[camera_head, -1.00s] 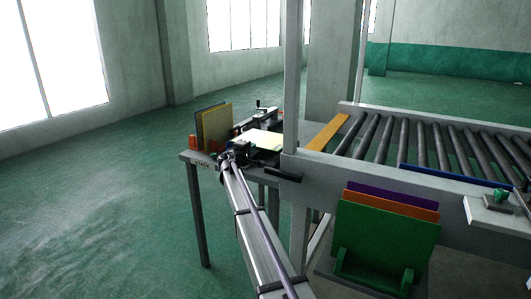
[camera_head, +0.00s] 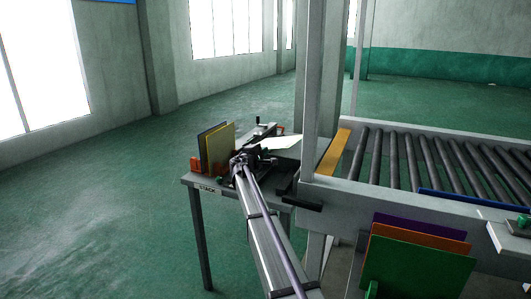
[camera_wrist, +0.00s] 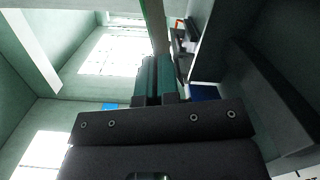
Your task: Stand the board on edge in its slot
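A pale cream board (camera_head: 282,143) is at the far end of my arm in the head view, above the small table, seen at a shallow angle. My gripper (camera_head: 257,156) is at its near left side. In the wrist view my fingers (camera_wrist: 157,80) are close together, with a thin edge (camera_wrist: 158,28) running up from between them, likely the board seen edge-on. A yellow board (camera_head: 221,148) and a dark board (camera_head: 205,138) stand on edge at the table's left, left of my gripper. The slots at their feet are too small to make out.
Orange blocks (camera_head: 195,164) flank the standing boards. A roller conveyor (camera_head: 435,155) and its grey upright post (camera_head: 317,90) are right of the table (camera_head: 205,187). Green (camera_head: 415,268), orange (camera_head: 420,246) and purple (camera_head: 420,227) boards stand in front of the conveyor.

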